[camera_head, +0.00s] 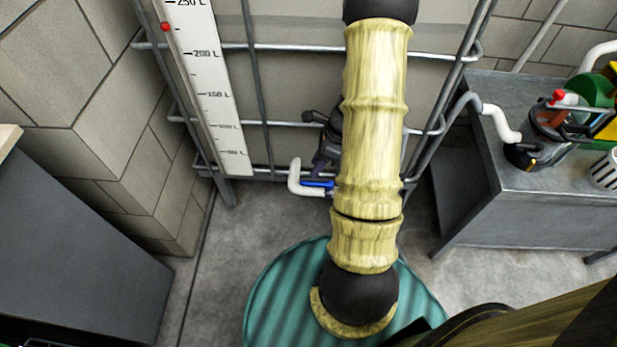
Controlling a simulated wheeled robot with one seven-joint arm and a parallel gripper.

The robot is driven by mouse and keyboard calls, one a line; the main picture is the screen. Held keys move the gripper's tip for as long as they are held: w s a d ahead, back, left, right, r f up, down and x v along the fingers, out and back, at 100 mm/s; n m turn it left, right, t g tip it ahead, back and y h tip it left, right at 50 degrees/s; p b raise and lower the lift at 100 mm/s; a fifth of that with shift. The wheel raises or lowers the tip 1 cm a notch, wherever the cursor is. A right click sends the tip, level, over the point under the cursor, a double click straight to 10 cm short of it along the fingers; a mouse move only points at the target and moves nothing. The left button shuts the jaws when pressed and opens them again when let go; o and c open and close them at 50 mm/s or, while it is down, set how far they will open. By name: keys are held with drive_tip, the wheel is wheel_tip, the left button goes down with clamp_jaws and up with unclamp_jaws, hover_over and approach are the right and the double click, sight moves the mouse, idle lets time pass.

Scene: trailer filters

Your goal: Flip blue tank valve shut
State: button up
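The blue valve handle (318,183) is small and sits low on the front of the caged tank (300,90), beside a bent white pipe (296,178). My yellowish arm link covers the area just right of the handle, so part of the valve is hidden. A dark shape just above the handle, partly behind my arm, looks like my gripper (324,158). It is close to the handle, but I cannot tell whether it touches it. Its fingers are too small and hidden to show whether they are open or shut.
Metal cage bars cross the tank front, with a white litre scale (205,85) at left. A grey metal bench (510,205) at right carries a dark device with a red handle (557,97). A dark cabinet (70,240) stands at left. Grey floor (235,235) is open between.

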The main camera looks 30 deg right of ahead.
sight(317, 184)
drive_tip(key=b+x, duration=0.2)
drive_tip(key=x, duration=0.4)
drive_tip(key=shift+f, duration=0.25)
drive_tip(key=shift+a, duration=0.1)
drive_tip(key=shift+r, duration=0.1)
drive_tip(key=shift+c, duration=0.3)
clamp_jaws()
